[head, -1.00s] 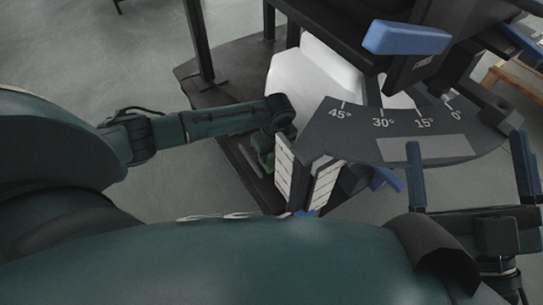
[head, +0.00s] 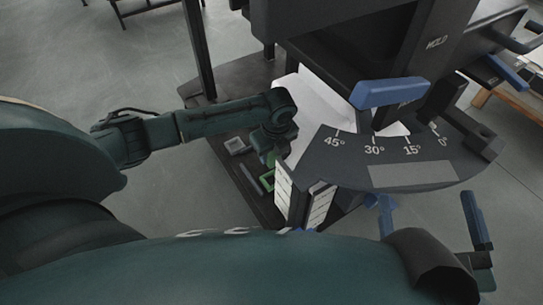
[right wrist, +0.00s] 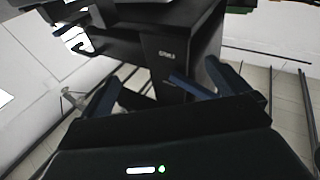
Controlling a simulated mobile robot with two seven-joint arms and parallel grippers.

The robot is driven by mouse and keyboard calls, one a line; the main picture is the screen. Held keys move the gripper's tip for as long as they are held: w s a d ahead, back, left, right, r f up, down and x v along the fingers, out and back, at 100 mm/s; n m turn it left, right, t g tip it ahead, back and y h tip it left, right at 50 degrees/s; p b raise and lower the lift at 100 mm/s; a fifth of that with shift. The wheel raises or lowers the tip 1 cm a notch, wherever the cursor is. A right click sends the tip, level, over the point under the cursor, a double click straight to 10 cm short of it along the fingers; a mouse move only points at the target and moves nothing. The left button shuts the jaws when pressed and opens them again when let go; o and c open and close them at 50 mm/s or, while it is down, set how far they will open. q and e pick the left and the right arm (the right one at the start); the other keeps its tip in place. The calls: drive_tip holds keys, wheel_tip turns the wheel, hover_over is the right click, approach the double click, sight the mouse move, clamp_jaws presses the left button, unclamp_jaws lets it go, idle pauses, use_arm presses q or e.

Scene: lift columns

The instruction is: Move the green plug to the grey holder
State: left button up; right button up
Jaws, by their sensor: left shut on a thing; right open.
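My left gripper (head: 270,154) reaches down over the black base beside the column. It is shut on a small green thing, seemingly the green plug (head: 271,159), which is mostly hidden by the gripper and wrist. A grey square frame, seemingly the grey holder (head: 237,145), lies on the base just left of the gripper. A green square frame (head: 267,181) lies nearer me, just below the gripper. My right gripper (head: 432,218) is open and empty at the right; it also shows in the right wrist view (right wrist: 148,94), its blue fingers apart.
A dark angle plate (head: 412,175) marked in degrees stands right of the left gripper. A blue handle (head: 388,93) sits above it. White panels (head: 318,207) stand close to the green frame. Dark machine parts fill the top right.

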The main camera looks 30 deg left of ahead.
use_arm(q)
drive_tip(key=shift+r+p, duration=0.6)
drive_tip(key=shift+r, duration=0.25)
use_arm(e)
drive_tip(key=shift+d+r, duration=0.1)
drive_tip(key=shift+r, duration=0.05)
use_arm(q)
drive_tip(key=shift+r, duration=0.1)
drive_tip(key=shift+r+p, duration=0.5)
drive_tip(key=shift+p, duration=0.35)
drive_tip(key=shift+r+p, duration=0.2)
drive_tip(key=shift+p, duration=0.1)
use_arm(e)
drive_tip(key=shift+s+d+n+h, duration=0.1)
drive_tip(key=shift+d+n+h, duration=0.1)
drive_tip(key=shift+n+h, duration=0.15)
use_arm(q)
drive_tip(key=shift+r+p, duration=0.4)
drive_tip(key=shift+p, duration=0.05)
use_arm(e)
drive_tip(key=shift+d+g, duration=0.1)
drive_tip(key=shift+g, duration=0.2)
